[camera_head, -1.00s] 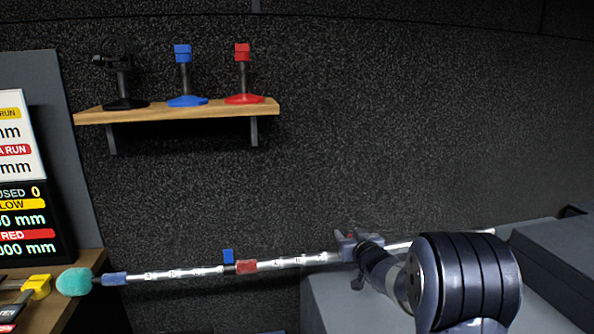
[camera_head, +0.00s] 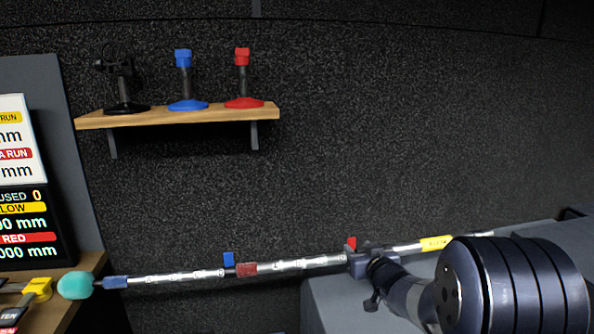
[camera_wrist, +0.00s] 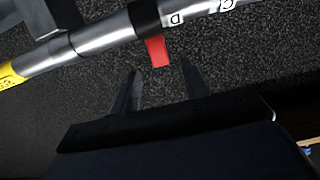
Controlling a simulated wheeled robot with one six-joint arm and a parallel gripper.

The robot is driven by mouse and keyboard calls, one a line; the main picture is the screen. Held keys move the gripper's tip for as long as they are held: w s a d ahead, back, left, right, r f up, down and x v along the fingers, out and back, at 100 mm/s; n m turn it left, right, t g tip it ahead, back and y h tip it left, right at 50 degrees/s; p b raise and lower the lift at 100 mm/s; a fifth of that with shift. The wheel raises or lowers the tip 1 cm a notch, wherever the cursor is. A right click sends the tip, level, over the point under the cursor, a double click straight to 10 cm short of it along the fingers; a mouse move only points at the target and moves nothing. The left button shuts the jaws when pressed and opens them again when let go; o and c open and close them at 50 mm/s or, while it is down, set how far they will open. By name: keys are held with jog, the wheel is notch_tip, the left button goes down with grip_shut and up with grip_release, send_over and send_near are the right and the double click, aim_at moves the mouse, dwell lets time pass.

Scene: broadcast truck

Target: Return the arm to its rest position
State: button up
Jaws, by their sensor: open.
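My gripper shows in the wrist view (camera_wrist: 158,88) with its two fingers apart and nothing between them. Just beyond the fingertips is a red tab (camera_wrist: 156,50) on a dark collar around a long silver pole (camera_wrist: 105,38). In the head view, my arm reaches in from the lower right, and the wrist end is close to the pole (camera_head: 180,276) beside the red tab (camera_head: 351,243). My fingertips are hidden there. The pole lies across the view, with a teal tip (camera_head: 76,285) at its left end and a yellow label (camera_head: 436,243) toward the right.
A wooden shelf (camera_head: 190,114) on the dark wall holds a black stand (camera_head: 124,90), a blue stand (camera_head: 185,85) and a red stand (camera_head: 242,85). A display board (camera_head: 22,222) and a desk with yellow items (camera_head: 38,289) are at left. A grey cabinet (camera_head: 335,300) is under the arm.

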aim_at(352, 244)
jog(key=x, duration=0.7)
jog(key=shift+w+a+f, duration=0.1)
jog(key=shift+w, duration=0.15)
jog(key=shift+w+f+b, duration=0.25)
jog(key=shift+f+b, duration=0.1)
jog(key=b, duration=0.3)
jog(key=shift+s+r+t, duration=0.1)
jog(key=shift+s+t, duration=0.2)
jog(key=shift+t, duration=0.1)
jog(key=t+b, duration=0.1)
jog(key=b, duration=0.2)
jog(key=shift+s+b, duration=0.3)
jog(key=shift+b, duration=0.1)
